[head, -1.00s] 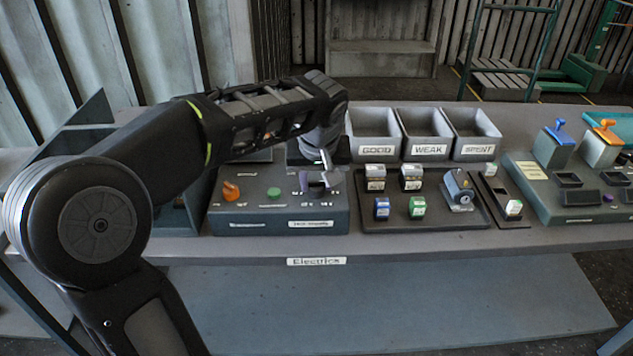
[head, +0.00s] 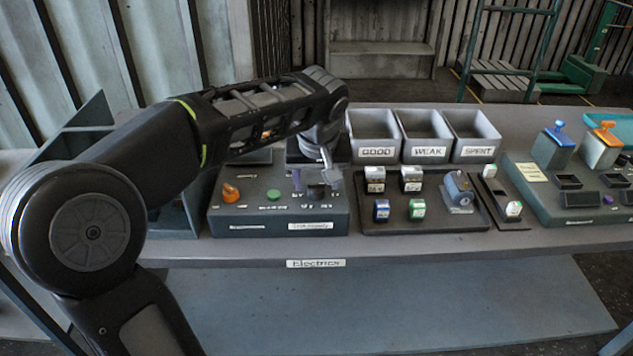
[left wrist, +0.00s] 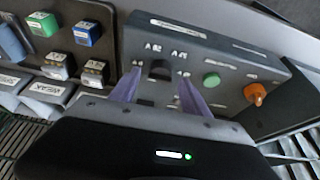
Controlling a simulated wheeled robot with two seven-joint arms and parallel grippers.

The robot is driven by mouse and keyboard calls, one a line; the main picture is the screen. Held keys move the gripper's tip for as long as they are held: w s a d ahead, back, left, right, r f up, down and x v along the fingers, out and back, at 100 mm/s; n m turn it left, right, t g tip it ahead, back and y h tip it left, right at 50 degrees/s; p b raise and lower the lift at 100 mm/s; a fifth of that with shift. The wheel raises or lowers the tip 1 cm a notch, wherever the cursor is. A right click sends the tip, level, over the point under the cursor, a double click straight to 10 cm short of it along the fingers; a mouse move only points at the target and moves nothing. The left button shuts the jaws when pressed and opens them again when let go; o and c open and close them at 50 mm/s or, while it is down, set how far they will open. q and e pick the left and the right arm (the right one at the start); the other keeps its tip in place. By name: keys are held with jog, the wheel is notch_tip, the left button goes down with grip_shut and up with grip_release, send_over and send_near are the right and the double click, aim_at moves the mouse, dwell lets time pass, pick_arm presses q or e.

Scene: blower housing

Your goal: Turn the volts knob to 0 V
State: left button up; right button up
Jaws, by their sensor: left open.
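The bench supply box (head: 270,212) stands on the table. A black knob (left wrist: 159,69) with small marks around it, which looks like the volts knob, is on its sloped top; it also shows in the head view (head: 318,190). The marks are too small to read, so its setting cannot be told. My left gripper (left wrist: 160,82) is open, its two purple fingers pointing toward the knob, one to each side in the picture. Whether they touch it cannot be told. In the head view the left gripper (head: 314,176) is over the box's right part. My right gripper is not in view.
An orange knob (head: 231,193) and a green button (head: 273,195) share the box top. To the right lies a dark tray (head: 440,220) with small blocks and a motor. Grey bins (head: 424,122) stand behind it.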

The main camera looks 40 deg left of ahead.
aim_at(317, 207)
pick_arm(q)
jog(key=v, duration=0.6)
jog(key=shift+r, duration=0.25)
jog(key=shift+s, duration=0.1)
